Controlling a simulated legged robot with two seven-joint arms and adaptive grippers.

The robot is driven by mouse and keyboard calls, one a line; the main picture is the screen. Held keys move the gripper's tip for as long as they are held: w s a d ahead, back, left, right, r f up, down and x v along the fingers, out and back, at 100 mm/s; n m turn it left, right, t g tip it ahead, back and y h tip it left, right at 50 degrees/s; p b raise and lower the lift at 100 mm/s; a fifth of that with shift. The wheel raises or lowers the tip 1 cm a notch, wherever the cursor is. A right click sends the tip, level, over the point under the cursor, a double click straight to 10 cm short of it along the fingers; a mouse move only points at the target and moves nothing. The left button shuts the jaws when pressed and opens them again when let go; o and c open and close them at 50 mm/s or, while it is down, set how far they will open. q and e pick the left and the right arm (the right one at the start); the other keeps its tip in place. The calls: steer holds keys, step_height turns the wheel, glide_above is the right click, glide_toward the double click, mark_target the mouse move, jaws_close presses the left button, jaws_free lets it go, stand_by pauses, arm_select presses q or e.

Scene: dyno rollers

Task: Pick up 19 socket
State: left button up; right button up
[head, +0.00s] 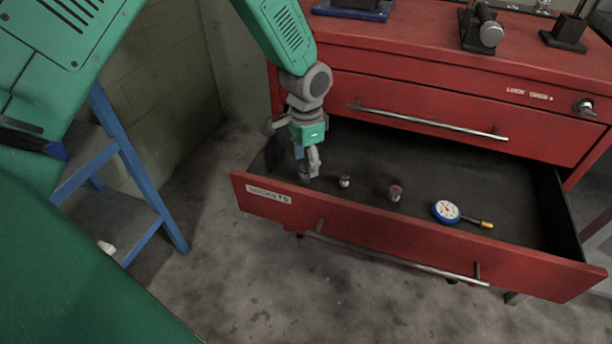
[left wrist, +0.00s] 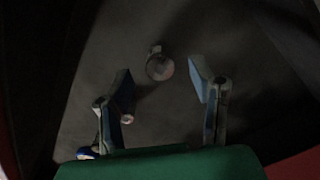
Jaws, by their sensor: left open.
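The red drawer (head: 392,240) is pulled open, with a dark floor inside. Two small reddish-and-metal sockets stand apart on it: a left socket (head: 345,181) and a right socket (head: 395,192). Their size marks are too small to read. My left gripper (head: 308,170) points down inside the drawer's left end, left of both. In the left wrist view my open left gripper (left wrist: 168,82) has a round socket (left wrist: 159,66) ahead between its fingertips, not touching them. I cannot tell which socket this is. Another small piece (left wrist: 127,119) shows by the left finger. My right gripper is not in view.
A blue dial gauge (head: 446,211) with a yellow-tipped stem lies right of the sockets. The drawer's front wall and handle (head: 390,256) border the near side. The red cabinet (head: 430,70) stands behind, with tools on top. A blue ladder (head: 130,155) is at left.

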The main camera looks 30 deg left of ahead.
mark_target(306, 167)
arm_select(q)
step_height(306, 167, down, 4)
steer(key=shift+r+b, duration=0.2)
steer(key=shift+b, duration=0.3)
steer(key=shift+a+r, duration=0.1)
jaws_close()
